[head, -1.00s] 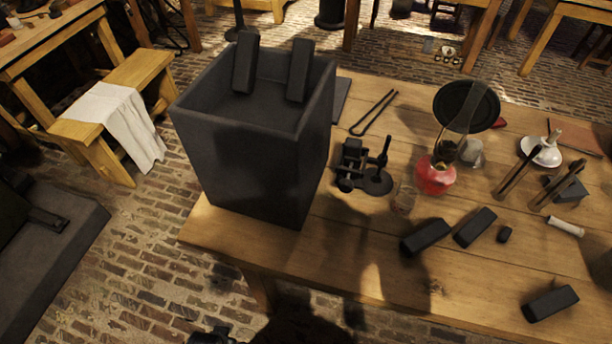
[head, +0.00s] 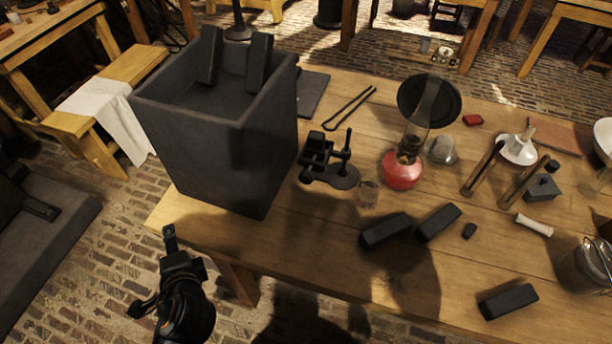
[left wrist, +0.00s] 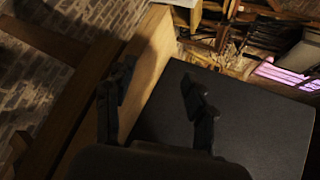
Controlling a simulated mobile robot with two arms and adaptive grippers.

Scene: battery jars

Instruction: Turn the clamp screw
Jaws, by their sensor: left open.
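A small black clamp (head: 317,152) on a dark stand with a round base (head: 342,176) stands on the wooden table (head: 290,245), right of the big dark box (head: 215,150). The clamp's screw is too small to make out clearly. My left gripper (head: 168,262) is low at the front left, off the table's front edge and apart from the clamp. In the left wrist view its two fingers (left wrist: 158,78) are spread and empty, with a dark box wall beyond them. The clamp is not seen in that view. My right gripper is not in view.
The tall box blocks room left of the clamp. A glass jar (head: 368,192) and a red oil lamp (head: 403,170) stand close on its right. Tongs (head: 348,107) lie behind it. Black blocks (head: 386,231) lie at the front right. The table's front left is clear.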

